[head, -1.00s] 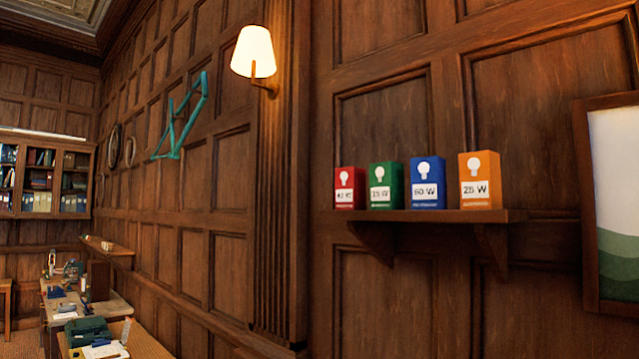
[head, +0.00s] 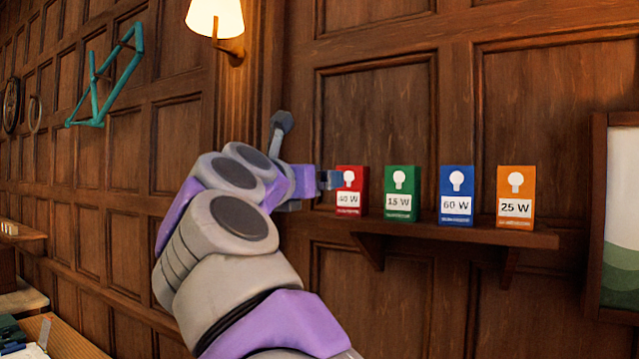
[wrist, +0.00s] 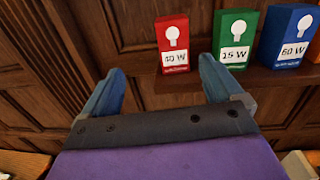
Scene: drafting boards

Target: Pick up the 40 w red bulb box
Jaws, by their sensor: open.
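The red 40 W bulb box (head: 351,192) stands upright at the left end of the wooden wall shelf (head: 470,232). It also shows in the wrist view (wrist: 173,46), beyond and between my fingertips, slightly toward the right one. My gripper (head: 330,180) is open and empty at the left of the red box in the head view; its fingertips overlap the box's left edge there. In the wrist view (wrist: 160,75) the two blue fingers are spread, with the box in front of them. I cannot tell whether a finger touches it.
A green 15 W box (head: 402,194), a blue 60 W box (head: 457,195) and an orange 25 W box (head: 515,197) stand in a row to the right, with gaps between. A lit wall lamp (head: 215,18) hangs above left. A framed picture (head: 612,215) is at right.

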